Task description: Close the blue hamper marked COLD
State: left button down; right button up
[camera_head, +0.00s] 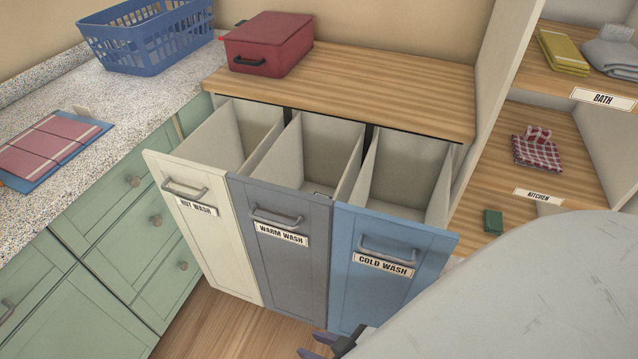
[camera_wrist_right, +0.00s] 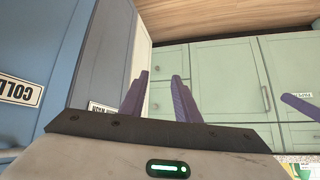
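The blue hamper marked COLD WASH (camera_head: 392,285) is tilted out from under the wooden counter, its bin open at the top. Its blue front and upside-down label also show at the left of the right wrist view (camera_wrist_right: 22,60). My right gripper (camera_head: 312,345) is low in front of the hampers, near the blue front's lower left corner. In the right wrist view its two purple fingers (camera_wrist_right: 160,90) are apart with nothing between them. A purple piece like a finger of my left gripper (camera_wrist_right: 300,105) shows at that view's right edge; the rest is hidden.
The grey WARM WASH hamper (camera_head: 280,270) and cream HOT WASH hamper (camera_head: 208,245) are also out, beside the blue one. Green drawers (camera_head: 130,225) stand left. A red box (camera_head: 268,42) sits on the wooden counter (camera_head: 400,85). Shelves (camera_head: 555,125) stand right.

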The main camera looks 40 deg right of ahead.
aim_at(392, 241)
jog(key=u, duration=0.4)
jog(key=k, duration=1)
jog(key=z, duration=1.7)
jog(key=i, duration=0.5)
jog(key=u, duration=0.05)
